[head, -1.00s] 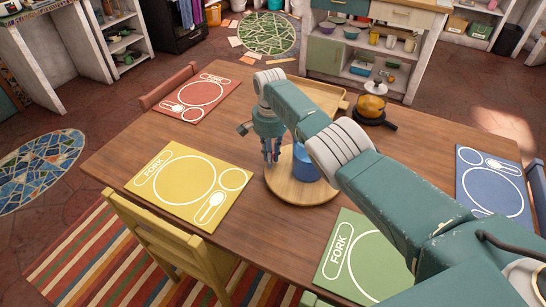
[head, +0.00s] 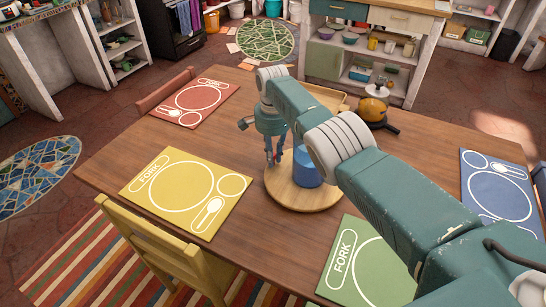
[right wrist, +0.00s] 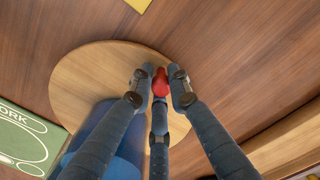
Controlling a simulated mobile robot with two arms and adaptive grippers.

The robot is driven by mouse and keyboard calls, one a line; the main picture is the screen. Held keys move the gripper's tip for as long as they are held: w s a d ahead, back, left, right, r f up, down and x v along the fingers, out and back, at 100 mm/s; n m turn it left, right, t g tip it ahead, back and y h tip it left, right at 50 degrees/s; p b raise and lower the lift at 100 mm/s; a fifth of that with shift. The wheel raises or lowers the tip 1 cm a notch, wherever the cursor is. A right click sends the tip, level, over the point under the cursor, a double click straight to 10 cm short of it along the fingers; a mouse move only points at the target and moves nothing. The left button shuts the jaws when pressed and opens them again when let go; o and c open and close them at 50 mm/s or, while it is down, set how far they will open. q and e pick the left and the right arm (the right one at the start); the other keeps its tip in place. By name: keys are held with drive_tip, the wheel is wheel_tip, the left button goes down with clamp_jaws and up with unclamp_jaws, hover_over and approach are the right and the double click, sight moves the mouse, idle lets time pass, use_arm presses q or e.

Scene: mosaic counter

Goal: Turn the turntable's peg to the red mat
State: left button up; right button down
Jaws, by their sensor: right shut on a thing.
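The round wooden turntable (head: 302,198) lies on the table and carries a blue cup (head: 307,170). Its red peg (right wrist: 160,84) stands near the rim. My right gripper (head: 274,160) points down at the turntable's left edge, on the side towards the yellow mat. In the right wrist view its fingers (right wrist: 159,80) are closed around the peg. In the head view the fingers hide the peg. The red mat (head: 232,92) lies at the table's far left, beyond the gripper and apart from the turntable. My left gripper is not in view.
A yellow mat (head: 150,199) lies left of the turntable, a green mat (head: 338,286) in front and a blue mat (head: 497,205) at the right. A yellow pot (head: 373,109) and a wooden tray (right wrist: 294,140) stand behind. Bare table separates the turntable and red mat.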

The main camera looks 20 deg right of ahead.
drive_tip(key=shift+w+a+r, duration=0.25)
drive_tip(key=shift+w+r, duration=0.05)
drive_tip(key=c, duration=1.7)
unclamp_jaws()
drive_tip(key=shift+o, duration=0.2)
drive_tip(key=shift+a+f, duration=0.1)
drive_tip(key=shift+s, duration=0.1)
drive_tip(key=shift+d+r, duration=0.2)
drive_tip(key=shift+r, duration=0.2)
wheel_tip(320, 180, up, 11)
drive_tip(key=shift+a, duration=0.2)
drive_tip(key=shift+r, duration=0.1)
